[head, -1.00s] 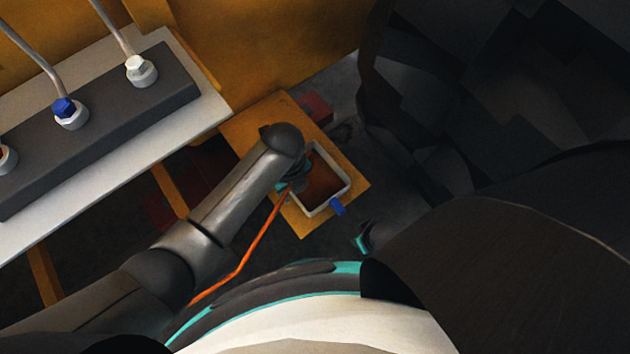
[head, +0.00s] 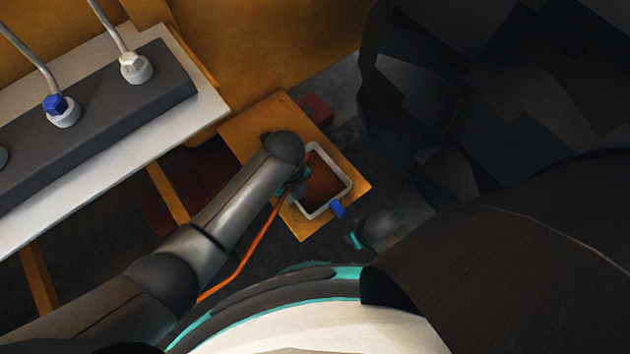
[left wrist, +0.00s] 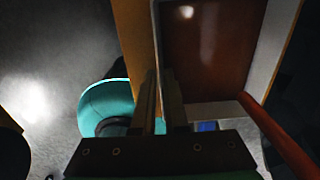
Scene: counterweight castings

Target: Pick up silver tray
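The silver tray (head: 345,191) is a small square tray with pale walls and a red-brown inside. It rests on a yellow-orange board (head: 260,122). In the left wrist view the tray (left wrist: 262,65) fills the upper right. My left gripper (head: 298,184) is at the tray's left side in the head view, partly hidden by my arm. In the left wrist view its fingers (left wrist: 159,100) are close together, one on each side of the tray's near wall, and look closed on it. My right gripper's fingers are not seen.
A blue piece (head: 337,209) sits at the tray's lower corner. An orange strip (head: 248,254) runs along my left arm to the tray. A pale bench (head: 208,108) with a dark block (head: 165,92) and bolt-like fittings stands at left. Dark blocks fill the right.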

